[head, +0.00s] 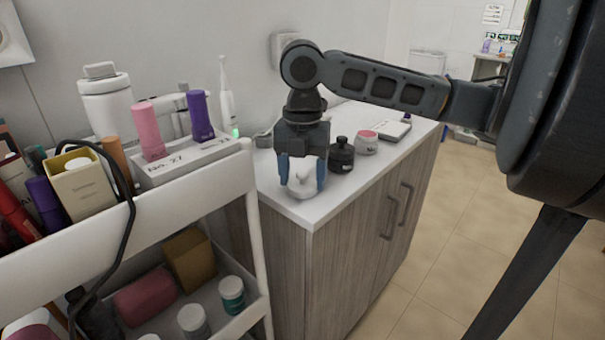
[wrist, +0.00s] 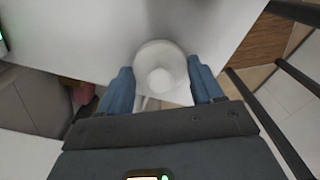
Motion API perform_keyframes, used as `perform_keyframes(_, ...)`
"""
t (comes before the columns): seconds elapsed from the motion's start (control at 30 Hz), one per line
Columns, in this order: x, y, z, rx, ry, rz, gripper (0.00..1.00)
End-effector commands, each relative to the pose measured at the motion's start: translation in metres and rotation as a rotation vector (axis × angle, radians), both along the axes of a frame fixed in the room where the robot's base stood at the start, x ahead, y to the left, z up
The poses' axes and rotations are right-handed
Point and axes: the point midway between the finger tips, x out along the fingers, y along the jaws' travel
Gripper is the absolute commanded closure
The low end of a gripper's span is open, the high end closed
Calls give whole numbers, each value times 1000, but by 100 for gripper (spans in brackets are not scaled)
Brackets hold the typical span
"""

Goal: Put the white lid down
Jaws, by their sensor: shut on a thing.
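The white lid (head: 302,184) is between the blue fingers of my gripper (head: 302,176), over the front left corner of the white counter top (head: 299,210). My gripper points down and is shut on the lid. I cannot tell whether the lid touches the counter.
A black bottle (head: 341,157) stands close right of my gripper, with a pink-lidded jar (head: 366,143) and a flat grey device (head: 394,130) behind. A white cart (head: 247,175) full of cosmetics stands at the left. The counter's front edge is close to the lid.

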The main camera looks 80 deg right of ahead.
Motion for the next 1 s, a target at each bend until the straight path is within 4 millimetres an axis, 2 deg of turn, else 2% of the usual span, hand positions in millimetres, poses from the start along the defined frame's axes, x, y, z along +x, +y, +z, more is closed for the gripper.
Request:
perform_keyframes(0.17,0,0,-4,0,0,0,62)
perform_keyframes(0.2,0,0,-3,0,0,0,32)
perform_keyframes(0.43,0,0,-2,0,0,0,10)
perform_keyframes(0.77,0,0,2,0,0,1,9)
perform_keyframes(0.87,0,0,12,0,-1,1,9)
perform_keyframes(1.0,1,-1,38,-3,-2,2,9)
